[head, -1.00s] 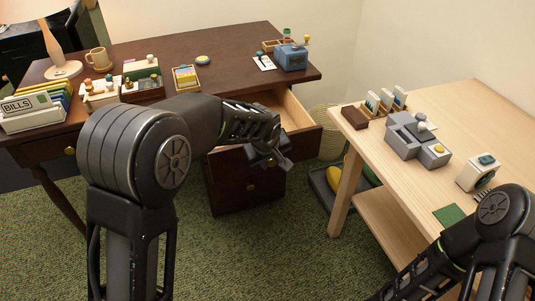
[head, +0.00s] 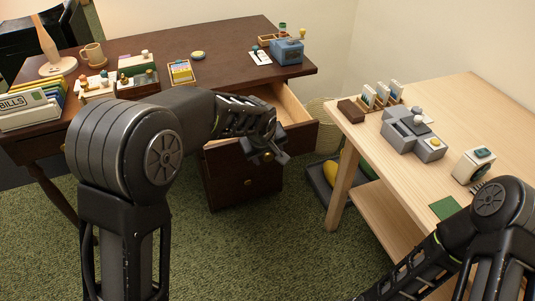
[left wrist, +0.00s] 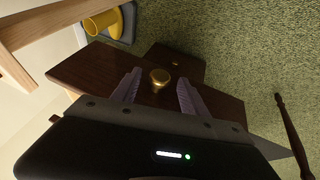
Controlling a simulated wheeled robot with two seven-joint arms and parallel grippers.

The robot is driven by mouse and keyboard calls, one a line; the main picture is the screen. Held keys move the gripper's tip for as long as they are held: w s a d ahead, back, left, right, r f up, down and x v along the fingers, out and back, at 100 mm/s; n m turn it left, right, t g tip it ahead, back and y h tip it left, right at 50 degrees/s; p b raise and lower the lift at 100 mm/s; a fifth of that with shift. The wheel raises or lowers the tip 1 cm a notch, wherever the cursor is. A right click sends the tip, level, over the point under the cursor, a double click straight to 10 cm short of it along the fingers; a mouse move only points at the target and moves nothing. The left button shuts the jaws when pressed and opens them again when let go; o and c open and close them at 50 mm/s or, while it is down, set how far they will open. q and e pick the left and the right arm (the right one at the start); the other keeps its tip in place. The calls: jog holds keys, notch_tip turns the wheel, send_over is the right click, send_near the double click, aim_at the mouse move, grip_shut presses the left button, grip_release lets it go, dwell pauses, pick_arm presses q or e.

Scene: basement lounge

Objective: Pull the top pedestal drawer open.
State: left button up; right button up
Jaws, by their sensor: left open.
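The top pedestal drawer (head: 299,132) is at the right end of the dark wooden desk (head: 225,45). It stands out from the desk, with its pale inside showing. My left gripper (head: 270,154) is in front of the drawer face and hides part of it. In the left wrist view, the brass knob (left wrist: 160,76) on the drawer front (left wrist: 85,72) lies between the two spread fingers of my left gripper. The fingers are open, and contact with the knob cannot be made out. My right arm shows at the lower right, but its gripper is out of view.
The lower drawer (head: 225,180) is below and looks shut. A light wooden table (head: 470,110) with several small items stands close on the right. A grey tray (head: 322,182) with a yellow object (head: 331,172) is on the floor between. Green carpet in front is clear.

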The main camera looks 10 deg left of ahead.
pick_arm(q)
jog(key=p+v, duration=0.1)
jog(key=v, duration=0.6)
dwell(0.4)
